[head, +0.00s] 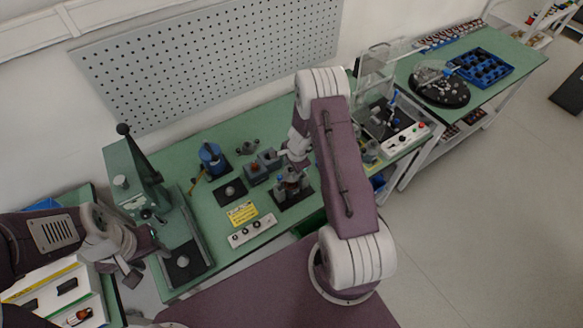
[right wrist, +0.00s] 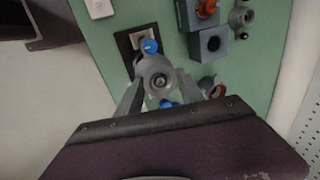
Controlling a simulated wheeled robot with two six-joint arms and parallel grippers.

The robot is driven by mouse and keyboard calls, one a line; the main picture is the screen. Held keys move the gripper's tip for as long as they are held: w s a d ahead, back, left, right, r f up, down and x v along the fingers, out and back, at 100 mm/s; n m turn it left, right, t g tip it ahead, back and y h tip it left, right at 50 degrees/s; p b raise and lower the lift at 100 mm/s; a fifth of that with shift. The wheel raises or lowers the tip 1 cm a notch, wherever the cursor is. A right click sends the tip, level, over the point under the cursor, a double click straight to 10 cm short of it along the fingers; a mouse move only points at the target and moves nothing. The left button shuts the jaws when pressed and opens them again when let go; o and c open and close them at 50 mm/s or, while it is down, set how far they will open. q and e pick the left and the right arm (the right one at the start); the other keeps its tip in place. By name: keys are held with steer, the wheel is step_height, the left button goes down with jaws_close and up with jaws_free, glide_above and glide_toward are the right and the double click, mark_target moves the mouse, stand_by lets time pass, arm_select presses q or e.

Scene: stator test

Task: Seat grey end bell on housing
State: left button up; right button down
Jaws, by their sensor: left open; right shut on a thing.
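My right gripper (right wrist: 160,84) is shut on a round grey part with a centre hole, which looks like the grey end bell (right wrist: 157,70). The housing cannot be made out; the held part and fingers cover the middle of the fixture, and I cannot tell whether the part touches anything below. In the head view the black plate (head: 292,201) lies under my right gripper (head: 291,172), partly behind my arm. My left gripper (head: 127,274) is open and empty at the lower left, beside the green press.
A green lever press (head: 140,180) stands at the left of the green table. Grey blocks (right wrist: 212,44), a blue round part (head: 211,157), a yellow label (head: 242,213) and a white button box (head: 252,231) lie near the fixture. A perforated panel (head: 210,60) stands behind.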

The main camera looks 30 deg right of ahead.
steer(key=shift+f, duration=0.1)
steer(key=shift+s+b+x, duration=0.2)
steer(key=shift+b+x, duration=0.55)
steer(key=shift+b, duration=0.15)
steer(key=shift+s+b+x, duration=0.15)
steer(key=shift+b+x, duration=0.6)
steer(key=shift+b, duration=0.15)
steer(key=shift+f, duration=0.2)
steer(key=shift+s+b+x, duration=0.25)
steer(key=shift+b+x, duration=0.85)
steer(key=shift+b, duration=0.15)
steer(key=c, duration=0.7)
jaws_free()
steer(key=shift+o, duration=0.2)
